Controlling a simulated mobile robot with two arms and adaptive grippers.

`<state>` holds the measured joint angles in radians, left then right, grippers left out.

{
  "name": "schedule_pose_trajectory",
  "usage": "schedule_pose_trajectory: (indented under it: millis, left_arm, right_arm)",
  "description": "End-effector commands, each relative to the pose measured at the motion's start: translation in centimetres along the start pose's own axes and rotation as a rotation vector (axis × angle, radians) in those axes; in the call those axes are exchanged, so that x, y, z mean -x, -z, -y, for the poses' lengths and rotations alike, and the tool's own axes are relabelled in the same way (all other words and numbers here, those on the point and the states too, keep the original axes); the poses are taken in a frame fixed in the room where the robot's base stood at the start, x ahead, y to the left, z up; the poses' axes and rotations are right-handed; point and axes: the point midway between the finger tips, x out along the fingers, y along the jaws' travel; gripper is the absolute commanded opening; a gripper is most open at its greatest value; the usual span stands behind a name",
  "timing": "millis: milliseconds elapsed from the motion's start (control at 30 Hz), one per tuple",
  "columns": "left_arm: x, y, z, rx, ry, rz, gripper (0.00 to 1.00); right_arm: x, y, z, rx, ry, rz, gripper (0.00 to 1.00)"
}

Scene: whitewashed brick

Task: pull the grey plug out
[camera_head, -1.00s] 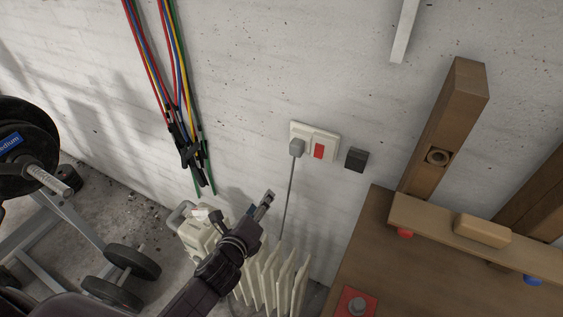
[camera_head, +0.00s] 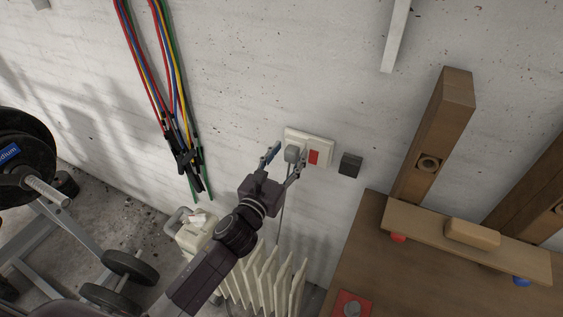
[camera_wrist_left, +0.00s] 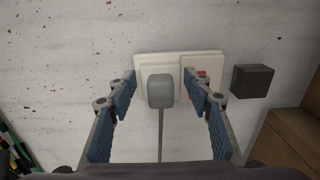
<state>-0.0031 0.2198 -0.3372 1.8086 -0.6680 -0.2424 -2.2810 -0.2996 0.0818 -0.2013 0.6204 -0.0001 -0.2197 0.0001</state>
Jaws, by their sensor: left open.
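The grey plug (camera_head: 291,154) sits in the left part of a cream wall socket plate (camera_head: 322,143), beside a red switch (camera_head: 314,157). Its grey cord hangs down from it toward the heater. My left gripper (camera_head: 285,162) is open in front of the socket, with one finger on each side of the plug in the picture. In the left wrist view the plug (camera_wrist_left: 161,91) shows between the two open blue-padded fingers (camera_wrist_left: 159,100), with gaps on both sides. I see no contact. My right gripper is not in view.
A dark box (camera_head: 350,165) is on the wall right of the socket. A cream radiator heater (camera_head: 262,281) stands below. A wooden bench (camera_head: 385,262) is at right. Coloured bands (camera_head: 172,90) hang at upper left, and weights (camera_head: 128,267) lie at lower left.

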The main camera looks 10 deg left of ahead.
Motion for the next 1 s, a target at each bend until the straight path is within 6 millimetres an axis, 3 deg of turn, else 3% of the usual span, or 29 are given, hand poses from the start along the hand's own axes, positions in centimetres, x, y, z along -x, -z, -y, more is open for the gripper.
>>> schedule_pose_trajectory:
  millis: [133,433,833,867,1000]
  left_arm:
    - [-1.14,-0.03,0.02,0.001,0.000,0.000,0.46]
    - [-1.37,0.02,0.00,0.001,0.000,0.000,0.46]
    - [-1.34,0.04,0.00,0.001,0.000,-0.001,0.03]
    - [-1.34,0.04,0.00,0.001,0.000,-0.001,0.24]
    - [-1.34,0.04,0.00,0.001,0.000,-0.001,0.09]
  right_arm:
    - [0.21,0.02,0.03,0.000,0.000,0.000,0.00]
    - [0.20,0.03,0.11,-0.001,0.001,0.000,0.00]
    - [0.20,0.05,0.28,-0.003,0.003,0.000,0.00]
    - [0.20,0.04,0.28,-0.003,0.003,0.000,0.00]
    - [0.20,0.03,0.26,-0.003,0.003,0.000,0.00]
